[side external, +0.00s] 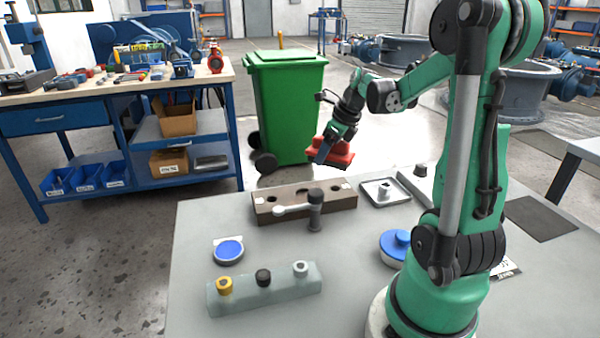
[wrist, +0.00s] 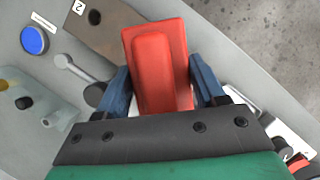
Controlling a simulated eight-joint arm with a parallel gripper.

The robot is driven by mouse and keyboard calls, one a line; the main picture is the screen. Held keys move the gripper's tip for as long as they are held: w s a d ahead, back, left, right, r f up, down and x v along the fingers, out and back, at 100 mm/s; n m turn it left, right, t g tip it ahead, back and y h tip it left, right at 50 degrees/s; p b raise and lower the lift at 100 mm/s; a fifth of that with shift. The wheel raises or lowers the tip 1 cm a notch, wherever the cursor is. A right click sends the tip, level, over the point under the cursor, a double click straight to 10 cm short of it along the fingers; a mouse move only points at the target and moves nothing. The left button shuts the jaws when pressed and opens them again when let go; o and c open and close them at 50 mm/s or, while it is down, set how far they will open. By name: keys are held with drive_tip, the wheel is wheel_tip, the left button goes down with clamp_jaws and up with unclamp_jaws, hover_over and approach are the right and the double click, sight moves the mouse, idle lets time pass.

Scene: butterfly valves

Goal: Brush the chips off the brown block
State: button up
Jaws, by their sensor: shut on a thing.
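The brown block (side external: 290,208) lies on the grey table, with dark holes in its top and pale labels at its ends. It also shows in the wrist view (wrist: 113,35), partly hidden by the red thing. I cannot make out separate chips on it. My gripper (side external: 327,150) is in the air above and behind the block's right part. Its blue fingers are shut on a red brush-like piece (side external: 340,153), which has a raised ridge in the wrist view (wrist: 158,62). No bristles show. The fingers (wrist: 160,75) press on its two sides.
A dark post with a pale lever (side external: 291,210) stands just before the block. A shallow tray (side external: 372,202) lies right of it. A blue disc (side external: 229,251), a grey block with knobs (side external: 243,301) and a blue-topped piece (side external: 393,248) stand nearer. A green bin (side external: 285,110) is beyond the table.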

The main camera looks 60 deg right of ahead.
sight(327, 190)
drive_tip(key=shift+f, duration=3)
drive_tip(key=shift+w+f, duration=0.1)
drive_tip(key=shift+f, duration=0.7)
drive_tip(key=shift+w+a+r, duration=0.3)
drive_tip(key=shift+a+r, duration=0.05)
drive_tip(key=shift+c, duration=0.6)
drive_tip(key=shift+w+a+f, duration=0.15)
drive_tip(key=shift+w+a, duration=0.9)
drive_tip(key=shift+a, duration=0.05)
drive_tip(key=shift+s+d+f, duration=0.1)
drive_tip(key=shift+s+d, duration=1.2)
drive_tip(key=shift+d, duration=0.05)
drive_tip(key=shift+s, duration=0.25)
drive_tip(key=shift+w+a, duration=0.15)
drive_tip(key=shift+a, duration=0.2)
drive_tip(key=shift+w+a, duration=1.15)
drive_tip(key=shift+w, duration=0.05)
drive_tip(key=s+d, duration=0.2)
drive_tip(key=s, duration=0.1)
drive_tip(key=shift+d, duration=0.4)
drive_tip(key=shift+w+r, duration=0.1)
drive_tip(key=shift+r, duration=4.05)
